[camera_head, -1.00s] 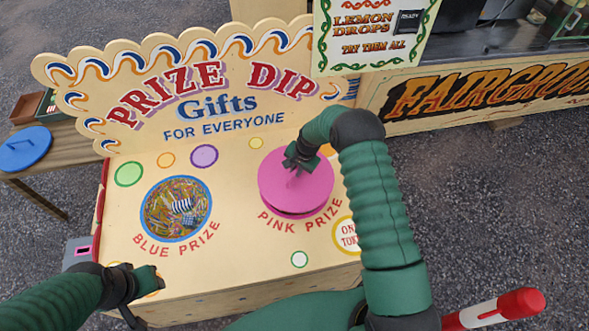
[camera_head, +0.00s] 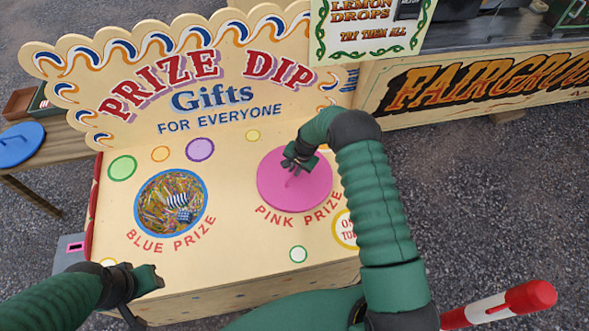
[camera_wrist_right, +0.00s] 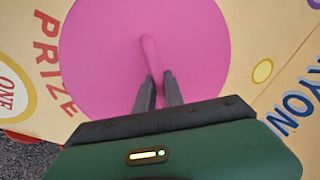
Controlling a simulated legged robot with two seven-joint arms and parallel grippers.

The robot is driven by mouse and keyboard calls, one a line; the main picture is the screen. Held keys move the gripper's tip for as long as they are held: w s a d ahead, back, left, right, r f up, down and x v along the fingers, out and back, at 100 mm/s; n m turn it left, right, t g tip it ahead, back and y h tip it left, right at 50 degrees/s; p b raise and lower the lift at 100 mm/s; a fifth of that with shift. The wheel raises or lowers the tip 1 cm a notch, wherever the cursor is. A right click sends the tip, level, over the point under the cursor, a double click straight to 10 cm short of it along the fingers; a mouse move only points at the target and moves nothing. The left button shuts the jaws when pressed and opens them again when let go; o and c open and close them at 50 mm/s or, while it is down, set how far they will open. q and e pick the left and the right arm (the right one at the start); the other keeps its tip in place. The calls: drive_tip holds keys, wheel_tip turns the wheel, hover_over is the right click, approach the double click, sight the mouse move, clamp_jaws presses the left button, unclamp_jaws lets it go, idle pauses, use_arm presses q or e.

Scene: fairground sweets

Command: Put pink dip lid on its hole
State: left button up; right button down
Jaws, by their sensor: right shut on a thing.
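The round pink lid (camera_head: 300,190) lies over the pink prize spot on the Prize Dip counter (camera_head: 240,235), above the "PINK PRIZE" lettering. It looks flat on the counter and no hole shows around it. My right gripper (camera_head: 297,160) is above the lid, shut on its handle. In the right wrist view the fingers (camera_wrist_right: 158,88) close on the upright pink handle (camera_wrist_right: 148,52), with the lid (camera_wrist_right: 100,50) filling the middle. My left gripper (camera_head: 140,290) is low at the left, away from the lid; its jaw opening cannot be made out.
The open blue prize hole (camera_head: 171,202), full of coloured strips and small wrapped gifts, is left of the lid. A blue lid (camera_head: 18,145) lies on a side bench at far left. The Prize Dip sign (camera_head: 190,80) stands behind. A red-and-white pole (camera_head: 500,305) is at lower right.

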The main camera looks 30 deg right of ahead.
drive_tip(key=shift+a, duration=0.2)
drive_tip(key=shift+f, duration=0.15)
drive_tip(key=shift+w+d+f+b, duration=0.1)
drive_tip(key=shift+f+b, duration=0.35)
drive_tip(key=shift+b, duration=0.1)
drive_tip(key=c, duration=1.3)
unclamp_jaws()
drive_tip(key=shift+c, duration=0.2)
